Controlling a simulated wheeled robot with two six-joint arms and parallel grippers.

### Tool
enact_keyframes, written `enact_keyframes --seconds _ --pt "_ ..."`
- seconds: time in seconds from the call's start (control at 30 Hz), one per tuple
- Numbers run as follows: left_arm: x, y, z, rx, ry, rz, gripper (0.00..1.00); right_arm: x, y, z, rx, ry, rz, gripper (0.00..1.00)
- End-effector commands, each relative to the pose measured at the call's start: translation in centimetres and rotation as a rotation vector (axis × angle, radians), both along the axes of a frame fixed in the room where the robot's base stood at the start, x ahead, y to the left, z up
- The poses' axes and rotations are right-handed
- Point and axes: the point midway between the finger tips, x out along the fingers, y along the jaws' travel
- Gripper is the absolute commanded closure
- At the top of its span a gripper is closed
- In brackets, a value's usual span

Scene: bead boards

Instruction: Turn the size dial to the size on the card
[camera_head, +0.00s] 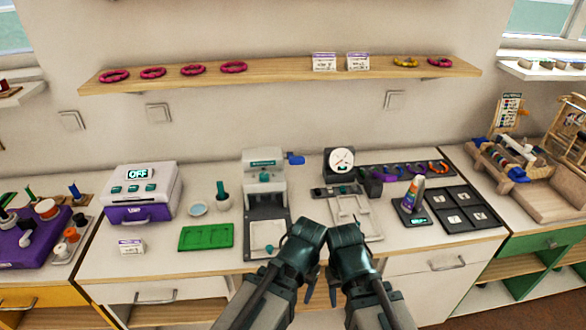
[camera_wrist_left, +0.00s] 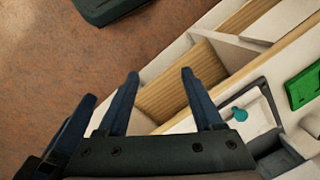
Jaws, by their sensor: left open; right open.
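A round white dial (camera_head: 341,160) with a dark rim and a small red mark stands upright at the back of the counter; its setting is too small to read. A small printed card (camera_head: 131,247) stands at the front left of the counter, its writing unreadable.
A white and purple machine (camera_head: 141,192) reading OFF, a green board (camera_head: 206,237) and a grey press (camera_head: 265,190) stand to the left. A pale tray (camera_head: 372,228) and a black compartment tray (camera_head: 472,218) lie to the right. A wall shelf (camera_head: 275,77) holds bead rings and two cards.

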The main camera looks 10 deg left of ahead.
Motion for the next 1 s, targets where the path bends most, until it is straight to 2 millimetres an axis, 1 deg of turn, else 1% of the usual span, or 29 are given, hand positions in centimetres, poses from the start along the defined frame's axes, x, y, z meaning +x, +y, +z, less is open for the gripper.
enact_keyframes --seconds 0.03,0.07,0.17,0.2,0.27,0.3,0.37,0.4,0.47,0.5,0.6,0.7,0.8,0.9,1.0 --pt "1.3 0.0 1.1 -0.003 0.001 -0.015 0.28 0.0 0.0 1.1 0.0 0.0 0.0 0.5" --pt "2.1 0.0 1.8 -0.005 0.004 -0.032 0.28 0.0 0.0 1.8 0.0 0.0 0.0 0.5" --pt "6.5 0.5 4.8 -0.02 0.014 -0.122 0.28 0.0 0.0 4.9 0.001 0.0 -0.002 0.5" --pt "8.8 0.9 6.3 -0.028 0.019 -0.172 0.28 0.0 0.0 6.4 0.001 0.0 -0.003 0.5" --pt "12.5 1.9 8.7 -0.04 0.025 -0.257 0.28 0.0 0.0 8.8 0.001 0.0 -0.004 0.5" --pt "14.9 2.7 10.2 -0.049 0.029 -0.317 0.28 0.0 0.0 10.3 0.001 0.0 -0.005 0.5" --pt "18.4 4.2 12.3 -0.062 0.034 -0.405 0.28 0.0 0.0 12.4 0.001 0.0 -0.006 0.5" --pt "20.7 5.2 13.7 -0.069 0.035 -0.463 0.28 0.0 0.0 13.8 0.002 0.0 -0.007 0.5" --pt "23.8 6.9 15.5 -0.079 0.036 -0.547 0.28 0.0 0.0 15.7 0.002 0.0 -0.008 0.5" --pt "25.7 8.1 16.7 -0.085 0.036 -0.601 0.28 0.0 0.0 16.8 0.002 0.0 -0.009 0.5" --pt "29.7 11.0 19.1 -0.097 0.035 -0.718 0.28 0.0 0.0 19.3 0.002 0.0 -0.01 0.5" --pt "32.7 13.5 21.0 -0.105 0.032 -0.815 0.28 0.0 0.0 21.1 0.003 0.0 -0.011 0.5" --pt "34.7 15.4 22.1 -0.109 0.031 -0.883 0.28 0.0 0.0 22.2 0.003 0.0 -0.012 0.5" --pt "35.7 16.6 22.6 -0.111 0.029 -0.925 0.28 0.0 0.0 22.8 0.003 0.0 -0.013 0.5" --pt "36.1 17.0 22.7 -0.112 0.028 -0.945 0.28 0.0 0.0 22.9 0.003 0.0 -0.013 0.5"
